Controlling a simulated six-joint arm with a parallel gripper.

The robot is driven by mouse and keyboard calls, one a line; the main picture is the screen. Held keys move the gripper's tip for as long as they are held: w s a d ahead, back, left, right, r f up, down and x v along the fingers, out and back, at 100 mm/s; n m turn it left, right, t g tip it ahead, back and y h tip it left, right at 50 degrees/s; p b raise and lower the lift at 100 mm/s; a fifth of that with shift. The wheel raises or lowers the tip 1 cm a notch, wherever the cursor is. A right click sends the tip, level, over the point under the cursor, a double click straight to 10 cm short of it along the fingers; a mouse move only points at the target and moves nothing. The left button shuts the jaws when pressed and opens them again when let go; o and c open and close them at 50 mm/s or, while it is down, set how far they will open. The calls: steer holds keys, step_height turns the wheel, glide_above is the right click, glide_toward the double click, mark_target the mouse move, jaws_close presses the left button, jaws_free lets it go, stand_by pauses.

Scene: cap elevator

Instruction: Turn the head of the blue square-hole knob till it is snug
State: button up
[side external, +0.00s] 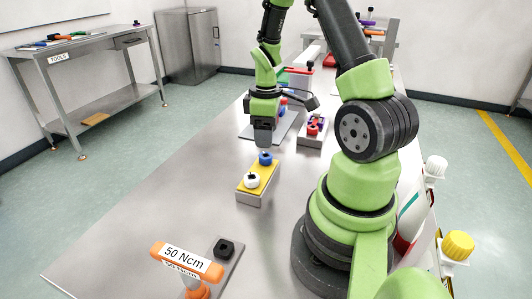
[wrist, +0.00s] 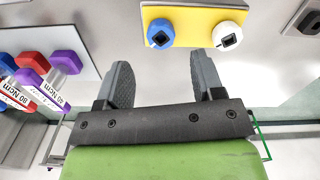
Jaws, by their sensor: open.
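The blue square-hole knob (wrist: 160,34) sits on a yellow-topped block (wrist: 190,12) beside a white square-hole knob (wrist: 228,36). In the side view the blue knob (side external: 265,158) is at the block's far end and the white knob (side external: 252,180) at its near end. My gripper (wrist: 163,85) is open, with nothing between its fingers. In the side view my gripper (side external: 264,138) points down just above the blue knob. In the wrist view both knobs lie beyond the fingertips. I cannot tell how tightly the blue knob is seated.
An orange-handled tool marked 50 Ncm (side external: 187,262) stands near the front edge, beside a grey plate with a black square piece (side external: 224,247). Behind the gripper are a tray with red parts (side external: 315,127) and a plate with several coloured tools. The table left of the yellow block is clear.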

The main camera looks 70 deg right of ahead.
mark_target(266, 153)
step_height(266, 153, down, 6)
steer(key=shift+f, duration=0.1)
stand_by(0.4)
steer(key=c, duration=0.9)
